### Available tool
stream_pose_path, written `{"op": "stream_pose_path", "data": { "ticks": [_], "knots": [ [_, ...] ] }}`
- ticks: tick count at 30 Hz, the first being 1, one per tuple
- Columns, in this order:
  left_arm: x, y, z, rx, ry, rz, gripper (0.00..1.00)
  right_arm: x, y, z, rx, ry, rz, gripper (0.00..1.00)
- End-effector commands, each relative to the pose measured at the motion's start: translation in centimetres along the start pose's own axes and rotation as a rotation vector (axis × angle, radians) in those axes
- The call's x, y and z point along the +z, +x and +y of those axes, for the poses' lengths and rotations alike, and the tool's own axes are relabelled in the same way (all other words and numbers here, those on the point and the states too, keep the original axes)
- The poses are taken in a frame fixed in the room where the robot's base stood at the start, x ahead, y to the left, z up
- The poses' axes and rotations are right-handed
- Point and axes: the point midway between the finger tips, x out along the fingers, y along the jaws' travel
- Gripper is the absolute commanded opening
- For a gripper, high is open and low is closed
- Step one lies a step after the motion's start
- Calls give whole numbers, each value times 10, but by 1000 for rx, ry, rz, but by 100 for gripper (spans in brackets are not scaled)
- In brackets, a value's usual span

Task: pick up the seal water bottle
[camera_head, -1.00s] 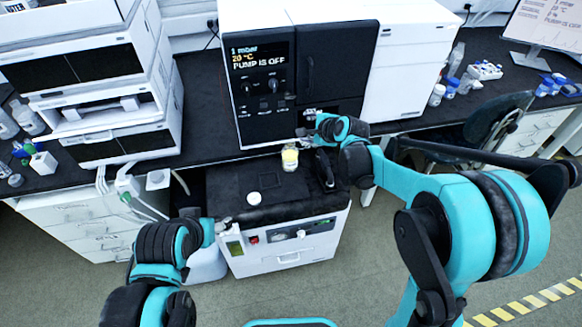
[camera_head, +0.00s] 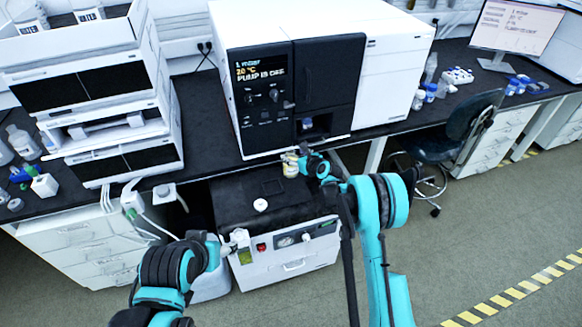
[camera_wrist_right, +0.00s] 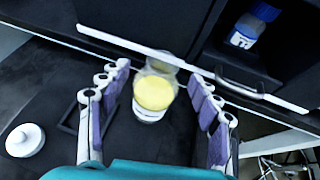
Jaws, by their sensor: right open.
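A small clear bottle with yellow contents (camera_head: 290,168), which I take to be the seal water bottle, stands upright on the black top of the pump unit (camera_head: 235,212) below the bench. In the right wrist view the bottle (camera_wrist_right: 153,95) is between the spread fingers of my right gripper (camera_wrist_right: 155,112), with gaps on both sides. In the head view my right gripper (camera_head: 300,160) is at the bottle and partly covers it. My left gripper (camera_head: 228,246) is low, by the pump unit's front left corner; its jaws are unclear.
A round white lid (camera_head: 261,205) lies on the unit's top, left of the bottle. The black and white instrument (camera_head: 300,80) and bench edge are close behind. A blue-capped bottle (camera_wrist_right: 247,28) stands in the instrument's recess. A dark chair (camera_head: 470,130) is at right.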

Motion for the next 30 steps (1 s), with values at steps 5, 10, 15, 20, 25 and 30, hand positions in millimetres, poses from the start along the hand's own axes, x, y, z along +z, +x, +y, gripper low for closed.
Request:
{"op": "stream_pose_path", "data": {
  "ticks": [5,10,15,20,25,30],
  "knots": [
    [8,11,0,0,0,0,63,-3,29,-1,0,-2,0,63],
    [8,12,0,0,0,0,63,-1,38,-1,0,-2,0,63],
    [8,11,0,0,0,0,63,-1,37,-1,0,-2,0,63],
    [8,11,0,0,0,0,63,-1,37,-1,0,-2,0,21],
    [8,11,0,0,0,0,63,-2,37,-1,0,-3,2,0],
    [8,11,0,0,0,0,63,-2,37,-1,1,-4,3,0]
  ]
}}
